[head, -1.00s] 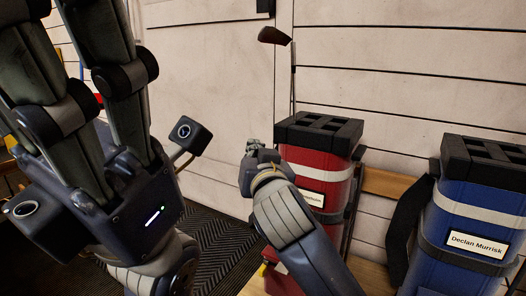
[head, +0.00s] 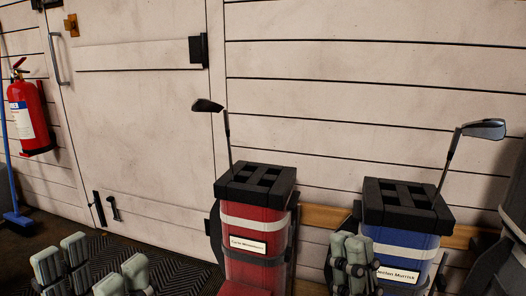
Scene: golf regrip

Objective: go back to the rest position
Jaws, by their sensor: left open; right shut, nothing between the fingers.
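A dark-headed golf club (head: 208,106) stands upright in the red bag (head: 254,216), its shaft going into the black top. A silver iron (head: 484,129) stands, tilted, in the blue bag (head: 408,246) at the right. My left gripper (head: 98,270) is at the lower left, fingers spread and empty, apart from the bags. My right gripper (head: 356,264) is shut with nothing in it, in front of the blue bag, covering part of its left side and name label. I cannot tell whether it touches the bag. Both arms are mostly out of view.
A red fire extinguisher (head: 30,115) hangs on the left wall, with a blue broom (head: 18,222) near it. A pale door (head: 140,130) fills the back left. A dark ribbed mat (head: 170,268) lies on the floor. A dark grey object (head: 495,262) stands at the right edge.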

